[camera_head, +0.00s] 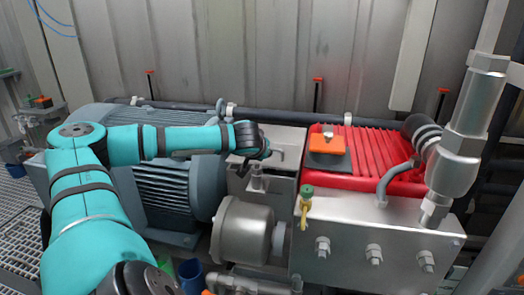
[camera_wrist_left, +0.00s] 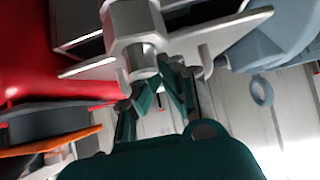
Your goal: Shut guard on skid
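What looks like the guard, a grey metal housing (camera_head: 262,190) with a flat top and a small handle, stands between the motor and the red pump in the head view. I cannot tell how far it is shut. My left gripper (camera_head: 262,148) is over its top, near the handle, partly hidden by its own body. In the left wrist view the dark green fingers (camera_wrist_left: 161,82) are apart, with nothing clearly between them. A silver fitting (camera_wrist_left: 138,35) and metal plate edges lie just beyond the tips; contact is unclear. My right gripper is not in view.
The blue-grey motor (camera_head: 172,185) is left of the housing. The red pump (camera_head: 375,152) with an orange-topped block (camera_head: 327,145) is right. A silver manifold (camera_head: 345,245) and a thick vertical pipe (camera_head: 465,130) stand front right. A corrugated wall closes the back.

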